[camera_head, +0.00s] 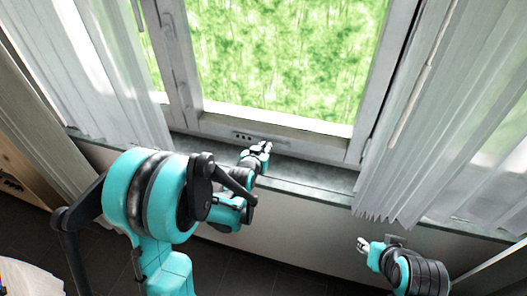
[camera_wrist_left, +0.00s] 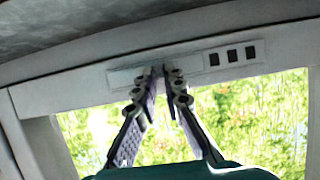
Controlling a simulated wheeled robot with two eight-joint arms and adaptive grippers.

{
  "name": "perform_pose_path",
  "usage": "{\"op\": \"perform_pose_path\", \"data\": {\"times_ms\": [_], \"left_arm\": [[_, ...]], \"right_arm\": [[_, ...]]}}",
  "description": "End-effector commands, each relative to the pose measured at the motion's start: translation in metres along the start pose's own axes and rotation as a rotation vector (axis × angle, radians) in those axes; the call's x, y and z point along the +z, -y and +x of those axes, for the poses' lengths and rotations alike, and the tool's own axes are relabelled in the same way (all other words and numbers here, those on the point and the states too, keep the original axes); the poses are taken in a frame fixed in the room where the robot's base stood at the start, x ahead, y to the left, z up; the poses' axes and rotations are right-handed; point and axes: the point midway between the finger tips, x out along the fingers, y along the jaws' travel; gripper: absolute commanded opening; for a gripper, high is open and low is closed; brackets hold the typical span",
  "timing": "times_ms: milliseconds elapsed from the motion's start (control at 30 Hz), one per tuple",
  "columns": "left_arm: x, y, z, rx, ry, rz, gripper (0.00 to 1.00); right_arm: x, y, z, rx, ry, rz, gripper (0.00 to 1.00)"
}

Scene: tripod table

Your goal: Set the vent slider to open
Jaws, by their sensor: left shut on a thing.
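The vent (camera_head: 243,136) is a pale strip with several dark slots, set in the lower rail of the window frame. In the left wrist view the vent strip (camera_wrist_left: 123,77) has its dark slots showing to the right of my fingers. My left gripper (camera_head: 267,147) is at the vent, just right of the slots in the head view. Its fingertips (camera_wrist_left: 161,72) are close together against the strip, shut on the vent slider, which they hide. My right gripper (camera_head: 363,244) is low at the right, away from the vent; its opening is too small to judge.
The window (camera_head: 285,55) above shows green foliage. A grey sill (camera_head: 310,172) runs below the frame. White curtains hang at the left (camera_head: 100,60) and right (camera_head: 440,130). The dark floor (camera_head: 285,275) between my arms looks clear.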

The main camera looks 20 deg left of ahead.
Motion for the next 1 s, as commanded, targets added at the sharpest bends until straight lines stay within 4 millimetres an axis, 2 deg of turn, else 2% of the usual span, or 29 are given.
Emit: {"op": "perform_pose_path", "data": {"times_ms": [367, 400, 467, 800, 867, 1000], "left_arm": [[0.0, -0.002, 0.0, 0.004, 0.002, -0.001, 0.0], [0.0, -0.002, 0.0, 0.004, 0.002, -0.001, 0.17], [0.0, -0.002, 0.0, 0.004, 0.002, -0.001, 0.31], [0.0, -0.001, -0.002, 0.002, 0.001, -0.001, 0.31], [0.0, -0.001, -0.006, 0.001, 0.001, -0.001, 0.31], [0.0, -0.001, -0.026, 0.002, 0.001, -0.001, 0.31]], "right_arm": [[0.0, 0.0, 0.0, 0.0, 0.0, 0.0, 0.4], [0.0, 0.0, 0.0, 0.0, 0.0, 0.0, 0.4], [0.0, 0.0, 0.0, 0.0, 0.0, 0.0, 0.4], [0.0, 0.0, 0.0, 0.0, 0.0, 0.0, 0.4], [0.0, 0.0, 0.0, 0.0, 0.0, 0.0, 0.4], [0.0, 0.0, 0.0, 0.0, 0.0, 0.0, 0.4]]}}
